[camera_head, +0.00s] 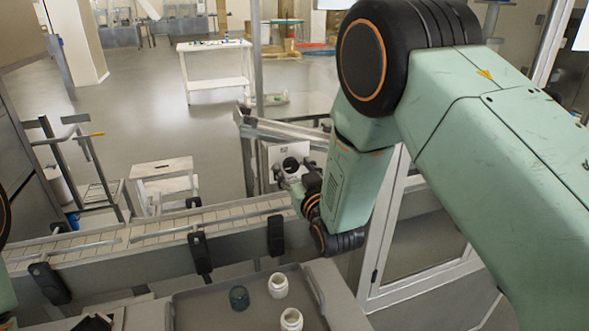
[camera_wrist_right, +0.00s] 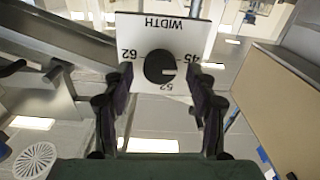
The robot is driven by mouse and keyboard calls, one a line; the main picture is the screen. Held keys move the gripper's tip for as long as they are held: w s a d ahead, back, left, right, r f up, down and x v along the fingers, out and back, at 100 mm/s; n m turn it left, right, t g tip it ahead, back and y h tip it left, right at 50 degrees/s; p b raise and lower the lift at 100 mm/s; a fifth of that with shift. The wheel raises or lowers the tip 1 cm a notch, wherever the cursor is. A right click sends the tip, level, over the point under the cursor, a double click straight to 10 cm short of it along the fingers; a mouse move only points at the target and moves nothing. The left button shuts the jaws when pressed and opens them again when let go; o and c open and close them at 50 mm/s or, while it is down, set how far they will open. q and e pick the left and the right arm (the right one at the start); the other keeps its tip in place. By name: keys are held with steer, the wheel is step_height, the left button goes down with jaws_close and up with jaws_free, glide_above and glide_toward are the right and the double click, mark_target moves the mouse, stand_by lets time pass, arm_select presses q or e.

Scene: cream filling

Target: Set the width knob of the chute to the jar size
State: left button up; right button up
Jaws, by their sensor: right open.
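The width knob (camera_wrist_right: 160,68) is a round black dial on a white plate (camera_wrist_right: 140,30) marked WIDTH, 62, 52 and 45, upside down in the wrist view. A pale notch shows on the knob's right side, towards 45. In the head view the plate (camera_head: 276,152) stands behind my right gripper (camera_head: 289,176). My right gripper, also in the wrist view (camera_wrist_right: 160,80), is open, with its fingers either side of the knob. I cannot tell whether they touch it. The chute (camera_head: 285,130) runs behind the plate. Only part of my left arm shows at the left edge.
A conveyor (camera_head: 160,232) with side rails runs below the knob. A grey tray (camera_head: 200,312) in front holds a dark jar (camera_head: 239,297) and two white jars (camera_head: 278,285) (camera_head: 291,320). A white table (camera_head: 215,85) and a white stool (camera_head: 163,170) stand behind.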

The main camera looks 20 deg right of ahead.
steer(key=c, duration=1.2)
steer(key=shift+o, duration=0.2)
steer(key=shift+n+b, duration=0.45)
steer(key=shift+n, duration=0.35)
steer(key=o, duration=1.2)
steer(key=shift+c, duration=0.2)
steer(key=s, duration=1.2)
steer(key=shift+d, duration=0.15)
